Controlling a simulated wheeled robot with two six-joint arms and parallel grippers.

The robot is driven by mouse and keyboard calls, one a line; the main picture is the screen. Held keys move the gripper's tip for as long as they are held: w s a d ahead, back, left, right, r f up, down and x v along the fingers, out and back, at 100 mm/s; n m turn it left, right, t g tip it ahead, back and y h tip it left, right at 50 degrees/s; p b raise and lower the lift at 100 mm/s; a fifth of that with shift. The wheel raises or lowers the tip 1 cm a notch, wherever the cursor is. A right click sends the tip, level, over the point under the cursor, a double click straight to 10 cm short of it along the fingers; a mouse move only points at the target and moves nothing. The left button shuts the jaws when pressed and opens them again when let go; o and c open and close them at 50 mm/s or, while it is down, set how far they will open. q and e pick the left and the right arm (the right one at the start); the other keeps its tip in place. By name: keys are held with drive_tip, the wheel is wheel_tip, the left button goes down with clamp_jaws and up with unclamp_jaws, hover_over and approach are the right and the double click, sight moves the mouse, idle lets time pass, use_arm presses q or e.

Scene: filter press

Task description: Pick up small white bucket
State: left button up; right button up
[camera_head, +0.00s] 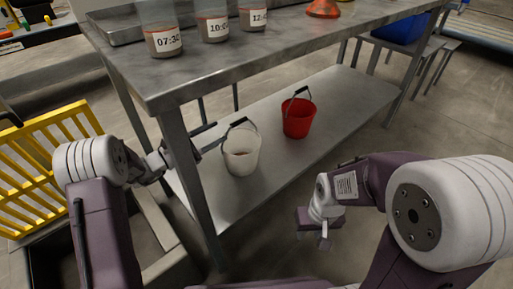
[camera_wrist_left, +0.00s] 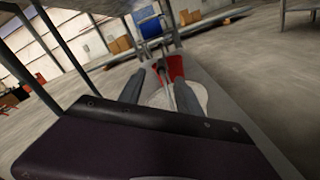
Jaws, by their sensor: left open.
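The small white bucket (camera_head: 242,155) stands upright on the metal lower shelf (camera_head: 275,160), with its dark handle raised. My left gripper (camera_head: 221,133) reaches in from the left, open, beside the handle. In the left wrist view, the handle shows between my two spread left fingers (camera_wrist_left: 160,95), with the white bucket (camera_wrist_left: 197,97) partly hidden behind them. I cannot tell if the fingers touch the handle. My right gripper (camera_head: 317,236) hangs low in front of the shelf, apart from the bucket; its jaw opening is unclear.
A red bucket (camera_head: 298,118) stands on the shelf to the right of the white one. The tabletop (camera_head: 200,72) above carries several labelled beakers, and a table leg (camera_head: 188,175) rises near my left arm. A yellow rack (camera_head: 45,165) stands at the left.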

sight(233, 125)
use_arm(q)
drive_tip(key=b+x, duration=0.3)
drive_tip(key=x, duration=0.1)
drive_tip(key=shift+d+f, duration=0.15)
drive_tip(key=b+x, duration=0.4)
drive_tip(key=shift+d+f, duration=0.2)
drive_tip(key=shift+w+d+r, duration=0.15)
drive_tip(key=shift+w+d, duration=0.05)
drive_tip(key=shift+w, duration=0.05)
drive_tip(key=shift+r, duration=0.15)
clamp_jaws()
use_arm(e)
wheel_tip(233, 125, down, 7)
drive_tip(key=shift+d, duration=0.15)
drive_tip(key=shift+w, duration=0.1)
